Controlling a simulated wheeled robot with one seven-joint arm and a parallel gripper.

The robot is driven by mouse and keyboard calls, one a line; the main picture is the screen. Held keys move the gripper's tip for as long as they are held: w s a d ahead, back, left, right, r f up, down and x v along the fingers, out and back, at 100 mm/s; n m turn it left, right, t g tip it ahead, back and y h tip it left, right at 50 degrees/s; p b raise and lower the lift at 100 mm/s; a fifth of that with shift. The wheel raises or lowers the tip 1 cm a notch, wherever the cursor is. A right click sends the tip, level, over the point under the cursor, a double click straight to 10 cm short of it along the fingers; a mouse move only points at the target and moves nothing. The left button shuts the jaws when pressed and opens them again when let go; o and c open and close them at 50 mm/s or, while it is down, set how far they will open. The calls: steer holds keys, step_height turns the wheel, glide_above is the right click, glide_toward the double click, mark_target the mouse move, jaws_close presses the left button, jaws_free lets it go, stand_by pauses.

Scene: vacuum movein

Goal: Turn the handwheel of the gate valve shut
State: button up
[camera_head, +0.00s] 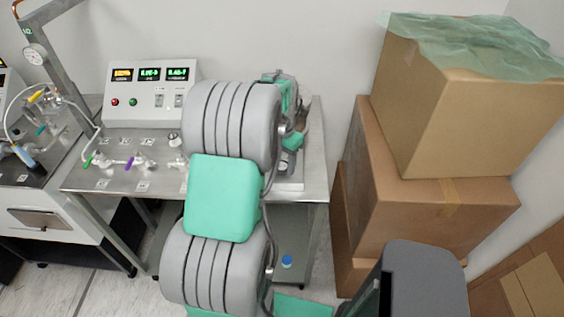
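My grey and green arm reaches from the bottom of the view over the steel bench (313,165). The far end of my arm (288,100) shows partly behind a large grey joint, at the right part of the bench. My gripper's fingers cannot be made out there, nor whether they hold anything. I cannot pick out the gate valve or its handwheel; my arm covers much of the bench's right half. Small glass and metal valve parts lie on the bench to the left, one with a green handle (88,160) and one with a purple handle (130,162).
A white control box (148,97) with three lit displays stands at the bench's back. Stacked cardboard boxes (448,120) with green sheeting on top stand close on the right. Another bench (40,215) is at the left. A small blue-capped item (287,261) is below the bench.

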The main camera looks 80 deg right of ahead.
steer(key=c, duration=0.9)
